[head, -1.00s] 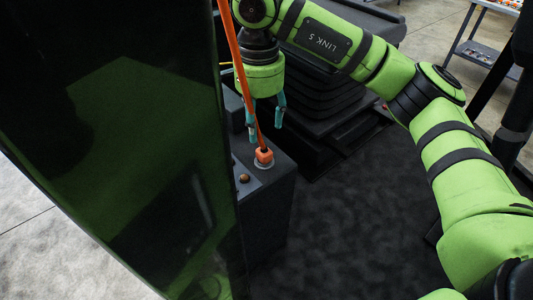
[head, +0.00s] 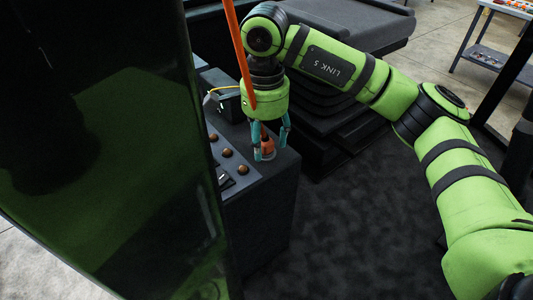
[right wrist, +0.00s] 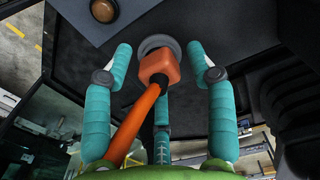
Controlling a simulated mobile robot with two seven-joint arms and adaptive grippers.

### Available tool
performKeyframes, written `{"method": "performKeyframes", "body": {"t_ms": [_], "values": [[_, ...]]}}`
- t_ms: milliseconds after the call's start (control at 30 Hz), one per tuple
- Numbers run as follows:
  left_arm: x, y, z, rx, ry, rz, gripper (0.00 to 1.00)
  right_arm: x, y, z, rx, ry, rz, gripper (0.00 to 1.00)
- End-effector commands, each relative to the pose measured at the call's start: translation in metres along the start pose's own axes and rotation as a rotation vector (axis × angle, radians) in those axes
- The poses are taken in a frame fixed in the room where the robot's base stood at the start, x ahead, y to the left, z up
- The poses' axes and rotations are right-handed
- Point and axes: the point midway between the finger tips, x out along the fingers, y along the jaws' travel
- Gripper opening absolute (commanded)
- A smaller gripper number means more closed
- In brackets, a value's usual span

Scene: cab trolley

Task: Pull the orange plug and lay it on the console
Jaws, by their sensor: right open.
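The orange plug (head: 267,147) sits in its round grey socket on top of the dark console (head: 262,188). In the right wrist view the plug (right wrist: 158,66) shows with its orange cable running down toward the camera, and the socket ring (right wrist: 160,43) is just beyond it. In the head view the cable (head: 239,55) passes in front of my right wrist. My right gripper (head: 270,156) is open, pointing down over the plug. Its teal fingers stand around the plug with gaps on both sides. My left gripper is not in view.
Several brown knobs (head: 228,152) and switches are on the console left of the plug. A black box with a yellow wire (head: 229,104) stands behind them. A dark glossy panel (head: 100,150) fills the left. The seat (head: 345,30) is behind my arm.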

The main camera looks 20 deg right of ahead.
Motion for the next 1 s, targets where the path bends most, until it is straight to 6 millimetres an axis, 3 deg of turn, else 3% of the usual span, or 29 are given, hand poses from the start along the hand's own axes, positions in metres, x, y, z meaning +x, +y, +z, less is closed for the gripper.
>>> {"method": "performKeyframes", "body": {"t_ms": [1000], "values": [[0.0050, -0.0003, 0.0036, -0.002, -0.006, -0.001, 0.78, 0.0002, -0.0002, 0.0001, 0.000, 0.000, -0.001, 0.57]]}}
